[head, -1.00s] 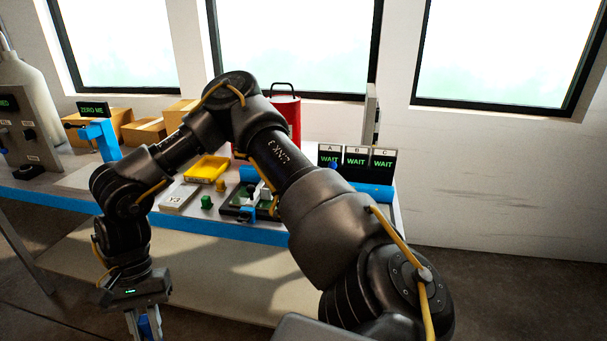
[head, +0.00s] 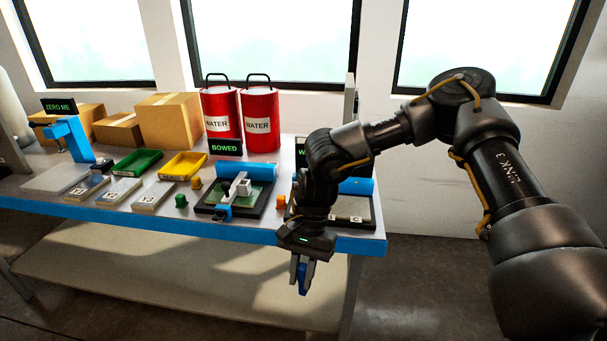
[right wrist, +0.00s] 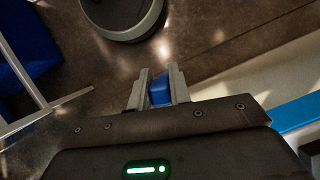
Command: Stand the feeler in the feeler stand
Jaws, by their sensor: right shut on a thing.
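My right gripper (head: 302,283) hangs pointing down in front of the bench's blue front edge, near its right end. It is shut on a small blue piece (head: 301,272), which I take to be the feeler. The piece also shows between the fingers in the right wrist view (right wrist: 160,92); most of it is hidden by the jaws. I cannot pick out the feeler stand with certainty; my right arm covers part of the bench's right end. My left gripper is not in view.
The bench (head: 140,222) holds a green tray (head: 137,163), a yellow tray (head: 183,166) and a dark fixture with a green board (head: 232,198) below a "BOWED" sign (head: 226,148). Red water cans (head: 261,120) and cardboard boxes (head: 170,120) stand behind. Open floor lies to the right.

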